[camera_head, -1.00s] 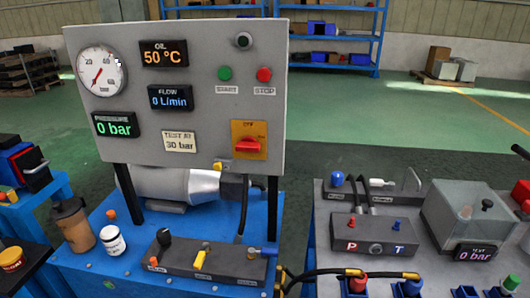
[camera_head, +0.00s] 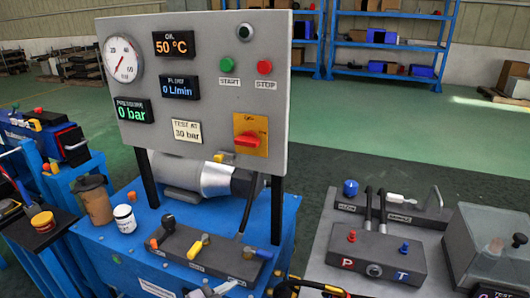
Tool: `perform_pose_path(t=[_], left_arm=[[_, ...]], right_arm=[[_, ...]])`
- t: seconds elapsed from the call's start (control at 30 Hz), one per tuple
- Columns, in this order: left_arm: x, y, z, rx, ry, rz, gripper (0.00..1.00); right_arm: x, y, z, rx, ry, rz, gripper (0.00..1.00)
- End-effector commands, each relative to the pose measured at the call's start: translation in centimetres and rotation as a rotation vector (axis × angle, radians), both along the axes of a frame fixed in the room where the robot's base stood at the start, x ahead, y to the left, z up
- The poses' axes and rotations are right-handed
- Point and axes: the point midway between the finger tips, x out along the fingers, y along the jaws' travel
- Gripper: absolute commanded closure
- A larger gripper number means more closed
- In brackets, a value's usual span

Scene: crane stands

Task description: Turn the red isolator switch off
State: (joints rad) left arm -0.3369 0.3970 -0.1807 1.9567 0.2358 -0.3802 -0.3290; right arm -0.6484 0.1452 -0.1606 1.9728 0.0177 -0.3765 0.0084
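The red isolator switch (camera_head: 247,140) is on a yellow-orange plate (camera_head: 251,122) at the lower right of the grey upright panel (camera_head: 210,120). Its red handle appears to lie roughly level across the plate. Small lettering above the handle is too blurred to read. Nothing touches the switch, and it is in plain view. I cannot make out either gripper. A small pale grey part (camera_head: 215,290) shows at the bottom edge, too cut off to identify.
The panel carries a dial gauge (camera_head: 123,60), lit displays, a green button (camera_head: 244,33) and a red button (camera_head: 264,67). A valve block (camera_head: 205,252) stands in front on the blue bench. A grey bench with a P/T block (camera_head: 376,253) is at right.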

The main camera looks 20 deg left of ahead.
Motion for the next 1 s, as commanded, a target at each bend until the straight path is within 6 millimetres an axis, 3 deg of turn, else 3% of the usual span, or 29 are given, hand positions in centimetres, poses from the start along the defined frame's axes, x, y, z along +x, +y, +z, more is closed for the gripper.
perform_pose_path(t=[0.03,0.1,0.3,0.43,0.6,0.8,1.0], left_arm=[[2.3,0.9,1.0,0.069,-0.066,-0.044,0.57],[4.8,1.8,3.3,0.162,-0.147,-0.099,0.57],[10.4,4.6,11.0,0.449,-0.370,-0.219,0.57],[12.6,6.5,16.6,0.647,-0.504,-0.265,0.57],[13.6,8.5,23.0,0.861,-0.629,-0.291,0.57],[13.5,9.5,26.5,0.979,-0.690,-0.297,0.57],[14.5,9.3,27.1,0.986,-0.696,-0.293,0.57]], right_arm=[[0.1,0.0,-1.4,-0.001,0.002,0.003,1.00],[0.2,0.0,-2.2,-0.002,0.005,0.005,1.00],[0.1,0.8,-4.4,0.014,0.012,0.015,1.00],[0.2,1.0,-5.7,0.020,0.013,0.015,1.00],[0.2,1.1,-7.0,0.027,0.022,0.011,1.00],[0.5,1.3,-7.0,0.035,0.011,0.008,1.00],[0.7,1.3,-6.5,0.037,0.008,0.007,1.00]])
